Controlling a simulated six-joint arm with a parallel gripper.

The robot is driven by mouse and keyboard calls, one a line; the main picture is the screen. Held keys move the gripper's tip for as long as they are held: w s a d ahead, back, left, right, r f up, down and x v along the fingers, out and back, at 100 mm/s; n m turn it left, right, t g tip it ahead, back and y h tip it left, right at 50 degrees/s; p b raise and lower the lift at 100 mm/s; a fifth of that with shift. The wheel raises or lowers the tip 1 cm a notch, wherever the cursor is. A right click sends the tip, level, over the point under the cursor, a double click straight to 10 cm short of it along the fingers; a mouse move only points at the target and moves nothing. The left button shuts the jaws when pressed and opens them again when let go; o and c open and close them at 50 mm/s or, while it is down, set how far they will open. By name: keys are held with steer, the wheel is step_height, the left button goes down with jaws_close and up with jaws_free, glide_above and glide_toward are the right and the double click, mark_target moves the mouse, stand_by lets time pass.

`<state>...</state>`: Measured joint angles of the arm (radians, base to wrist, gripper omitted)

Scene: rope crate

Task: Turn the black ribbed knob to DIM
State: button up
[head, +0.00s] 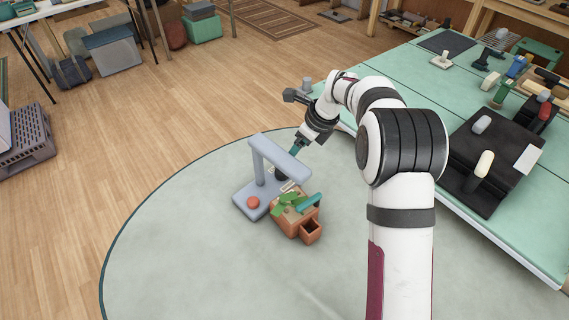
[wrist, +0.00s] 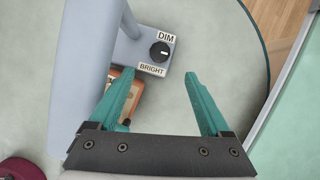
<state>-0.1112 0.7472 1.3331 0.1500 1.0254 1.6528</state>
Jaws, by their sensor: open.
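The black ribbed knob (wrist: 160,51) sits on the grey-blue base (wrist: 133,44) of a lamp-like stand, between a DIM label (wrist: 166,37) and a BRIGHT label (wrist: 152,69). A small white mark shows on the knob; I cannot tell exactly which way it points. My gripper (wrist: 160,75) is open and empty, with teal fingers apart on either side of the knob's line and not touching it. In the head view my gripper (head: 296,149) is above the right side of the stand (head: 276,156), and the knob there is hard to make out.
A brown box (head: 287,222) with green pieces stands against the stand's near side. A red button (head: 253,202) is on the stand's base. The stand's upright and top bar rise beside my gripper. A green table (head: 480,213) with tools is at right.

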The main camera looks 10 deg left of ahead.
steer(key=x, duration=1.1)
steer(key=shift+f, duration=0.1)
jaws_close()
